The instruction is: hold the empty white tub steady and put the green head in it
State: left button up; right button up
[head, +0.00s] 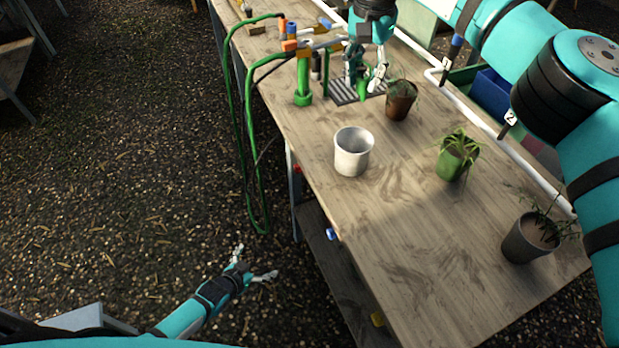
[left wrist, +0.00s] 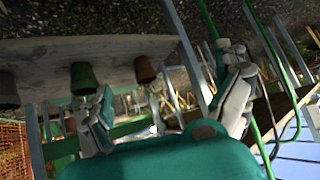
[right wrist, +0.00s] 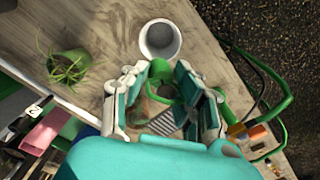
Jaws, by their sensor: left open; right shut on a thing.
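The white tub (head: 353,152) stands upright and empty near the table's left edge, and it also shows in the right wrist view (right wrist: 160,40). My right gripper (head: 362,78) is shut on the green head (head: 363,93), above the grey ribbed mat and behind the tub. In the right wrist view the green head (right wrist: 160,70) shows between the fingertips, apart from the tub; its lower part is partly hidden by the fingers. My left gripper (head: 255,268) is open and empty, beyond the table's left edge and low in the picture, away from the tub.
A brown pot (head: 400,100) stands close to the right gripper. A green pot (head: 457,158) and a dark grey pot (head: 529,240) stand further right. A green standpipe (head: 303,92) with hoses (head: 236,90) is at the left edge. The table (head: 400,250) in front of the tub is clear.

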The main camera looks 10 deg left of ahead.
pick_arm(q)
jog(key=w+d+r+m+t+h, duration=0.1)
jog(key=w+d+r+t+h, duration=0.15)
jog(key=w+r, duration=0.5)
jog(key=m+t+h, duration=0.2)
jog(key=t+h, duration=0.1)
jog(key=h, duration=0.3)
send_near(340, 159)
jog(key=shift+g, duration=0.25)
jog(key=x, duration=1.2)
jog(key=shift+w+r, duration=0.2)
jog(key=shift+r, duration=0.1)
